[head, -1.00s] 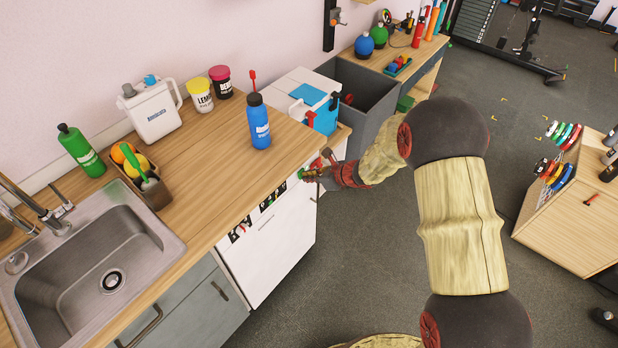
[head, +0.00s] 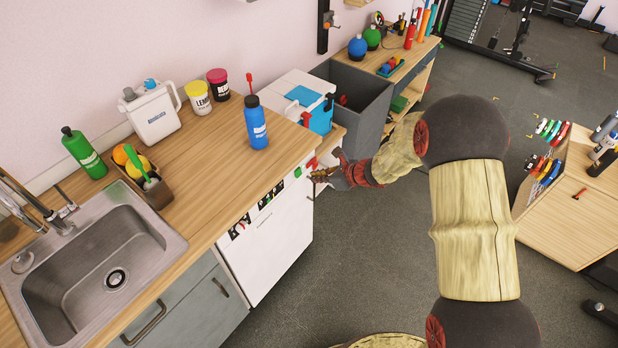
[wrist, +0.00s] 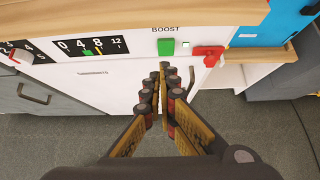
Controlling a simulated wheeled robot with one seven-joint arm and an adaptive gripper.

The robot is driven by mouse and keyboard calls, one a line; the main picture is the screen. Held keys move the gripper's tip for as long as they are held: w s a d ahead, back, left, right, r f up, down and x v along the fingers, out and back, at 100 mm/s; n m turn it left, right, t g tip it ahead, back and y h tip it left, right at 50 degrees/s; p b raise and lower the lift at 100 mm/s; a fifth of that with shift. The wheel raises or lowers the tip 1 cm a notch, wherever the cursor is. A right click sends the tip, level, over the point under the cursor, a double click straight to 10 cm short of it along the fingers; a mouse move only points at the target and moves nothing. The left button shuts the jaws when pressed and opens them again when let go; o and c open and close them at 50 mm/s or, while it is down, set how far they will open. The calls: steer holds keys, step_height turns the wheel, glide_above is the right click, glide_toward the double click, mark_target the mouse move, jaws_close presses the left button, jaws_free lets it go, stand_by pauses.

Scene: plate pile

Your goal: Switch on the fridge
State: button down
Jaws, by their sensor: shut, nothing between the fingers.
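The fridge (head: 268,262) appears to be the white appliance under the wooden counter; the wrist view shows its front (wrist: 115,82). Along its top edge are a black 0-4-8-12 scale (wrist: 92,46) with a yellow-green pointer, a green button (wrist: 166,47) labelled BOOST, a small light-coloured square (wrist: 187,44) and a red switch (wrist: 208,55) at the right. The green button also shows in the head view (head: 297,172). My gripper (head: 318,174) is shut and empty, in front of the panel's right end. In the wrist view its fingertips (wrist: 168,73) appear just below the green button.
A blue bottle (head: 256,128) stands near the counter's edge above the fridge. A lower shelf unit (head: 328,142) carries a blue-and-white box (head: 305,92) just right of the fridge. A grey bin (head: 372,100) stands beyond. The floor (head: 365,255) in front is clear.

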steer(key=s+d+r+p, duration=0.1)
steer(key=s+d+r, duration=0.1)
steer(key=r, duration=0.4)
steer(key=shift+s+d+r+p, duration=0.15)
steer(key=shift+d+r+p, duration=0.2)
steer(key=shift+d, duration=0.45)
steer(key=shift+f, duration=0.15)
steer(key=s+r+n+g, duration=0.3)
steer(key=s+n+g, duration=0.2)
steer(key=s+n, duration=0.95)
steer(key=s+d+r+n+t+h, duration=0.2)
steer(key=s+d+r+n, duration=0.3)
steer(key=s+r, duration=0.4)
steer(key=s+d+r+n+t+h, duration=0.2)
steer(key=s+d+r+n+h, duration=0.3)
steer(key=r, duration=0.8)
steer(key=s+d+n, duration=0.1)
steer(key=s+d, duration=0.2)
steer(key=s, duration=0.2)
steer(key=shift+s+r+t+h, duration=0.15)
steer(key=shift+r+t+h, duration=0.15)
steer(key=shift+t, duration=0.1)
